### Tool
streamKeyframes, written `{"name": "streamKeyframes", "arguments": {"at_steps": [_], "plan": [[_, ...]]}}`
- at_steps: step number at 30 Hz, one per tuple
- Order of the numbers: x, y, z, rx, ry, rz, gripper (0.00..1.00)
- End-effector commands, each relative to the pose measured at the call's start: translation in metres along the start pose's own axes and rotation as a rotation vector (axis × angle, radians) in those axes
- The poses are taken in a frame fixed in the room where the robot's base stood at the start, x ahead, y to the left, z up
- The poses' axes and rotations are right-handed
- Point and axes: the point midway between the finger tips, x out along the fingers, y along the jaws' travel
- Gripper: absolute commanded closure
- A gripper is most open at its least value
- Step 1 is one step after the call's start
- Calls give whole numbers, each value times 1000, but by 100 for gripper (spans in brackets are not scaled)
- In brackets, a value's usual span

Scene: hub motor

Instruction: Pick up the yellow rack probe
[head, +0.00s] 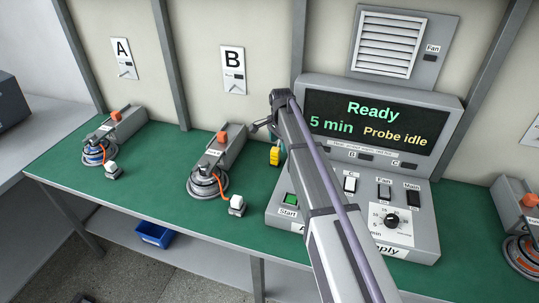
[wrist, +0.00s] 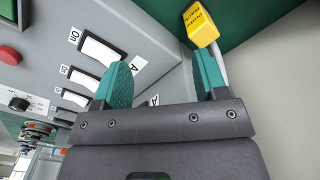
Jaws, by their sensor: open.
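The yellow rack probe (head: 274,155) sits at the left side of the grey control console in the head view, near the back of the green bench. In the wrist view the yellow probe (wrist: 201,26) shows at the top, with a pale stem or cable below it, just beyond the right fingertip. My gripper (wrist: 164,75) is open, with two teal fingers apart and nothing held between them. In the head view my arm reaches across the console, and my gripper (head: 262,125) is partly hidden behind it, just above and left of the probe.
The control console (head: 280,221) with rocker switches stands close beside my fingers. Its screen (head: 375,122) reads "Ready", "5 min", "Probe idle". Two motor stations, left (head: 116,136) and middle (head: 214,165), lie on the green bench (head: 150,195). A blue bin (head: 153,234) sits on the shelf below.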

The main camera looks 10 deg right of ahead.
Motion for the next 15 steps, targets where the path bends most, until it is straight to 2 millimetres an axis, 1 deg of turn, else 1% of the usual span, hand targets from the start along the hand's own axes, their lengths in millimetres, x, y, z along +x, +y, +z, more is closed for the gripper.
{"name": "streamKeyframes", "arguments": {"at_steps": [1,3,4,6,9,12,15], "plan": [[-1,-33,-15,179,0,0,34],[0,-52,-23,432,0,0,34],[0,-55,-25,524,0,0,34],[0,-54,-25,696,0,0,34],[0,-52,-24,843,0,0,34],[0,-52,-24,893,0,0,34],[4,-52,-23,895,0,0,34]]}}
